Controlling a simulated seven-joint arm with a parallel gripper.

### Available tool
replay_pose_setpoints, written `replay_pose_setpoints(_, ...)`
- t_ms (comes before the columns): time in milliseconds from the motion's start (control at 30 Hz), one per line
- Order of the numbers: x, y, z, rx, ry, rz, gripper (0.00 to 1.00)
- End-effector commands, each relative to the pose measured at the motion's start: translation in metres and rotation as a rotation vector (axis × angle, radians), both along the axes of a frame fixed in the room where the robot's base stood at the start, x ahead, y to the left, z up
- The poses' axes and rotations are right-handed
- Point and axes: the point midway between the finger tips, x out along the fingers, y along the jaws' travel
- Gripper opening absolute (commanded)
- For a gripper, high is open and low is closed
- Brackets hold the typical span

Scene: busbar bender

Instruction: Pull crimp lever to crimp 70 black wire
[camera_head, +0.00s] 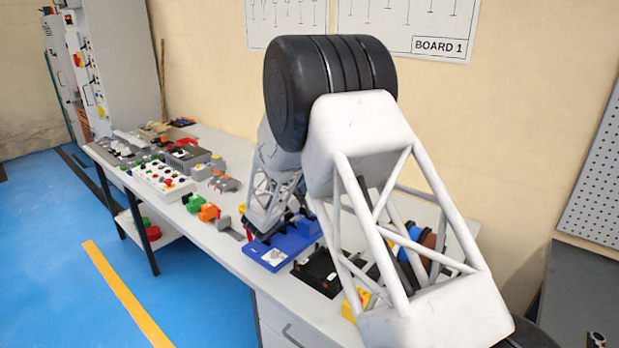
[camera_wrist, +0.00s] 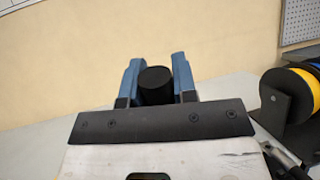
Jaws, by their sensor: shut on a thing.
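In the wrist view my gripper (camera_wrist: 157,74) has its two blue fingers closed on a black round knob (camera_wrist: 156,87), one finger on each side. The knob looks like the end of the crimp lever, but the rest of the lever is hidden. In the head view a blue device (camera_head: 272,254) with a white label lies on the bench under the end of my arm. It may be the crimping tool; my arm hides part of it. I cannot pick out the 70 black wire in either view.
The bench (camera_head: 228,247) carries a white button panel (camera_head: 163,181), and orange (camera_head: 208,212) and green parts to the left. A black block (camera_head: 318,272) lies right of the blue device. Wire spools (camera_head: 414,240) stand behind my arm; a yellow spool (camera_wrist: 291,95) shows in the wrist view.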

Motion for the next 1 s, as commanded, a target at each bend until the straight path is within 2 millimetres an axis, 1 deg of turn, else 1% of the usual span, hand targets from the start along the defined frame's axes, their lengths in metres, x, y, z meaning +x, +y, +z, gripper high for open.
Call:
replay_pose_setpoints(100, -0.007, 0.007, -0.004, -0.043, -0.042, 0.000, 0.00)
replay_pose_setpoints(300, -0.014, 0.014, -0.007, -0.084, -0.083, 0.001, 0.00)
replay_pose_setpoints(700, -0.015, 0.015, -0.008, -0.093, -0.092, 0.000, 0.00)
replay_pose_setpoints(733, -0.015, 0.015, -0.008, -0.093, -0.092, 0.000, 0.28)
replay_pose_setpoints(800, -0.015, 0.015, -0.008, -0.092, -0.091, 0.000, 0.38)
replay_pose_setpoints(900, -0.015, 0.015, -0.008, -0.092, -0.091, 0.000, 0.52)
replay_pose_setpoints(1000, -0.015, 0.015, -0.008, -0.092, -0.091, 0.000, 0.52)
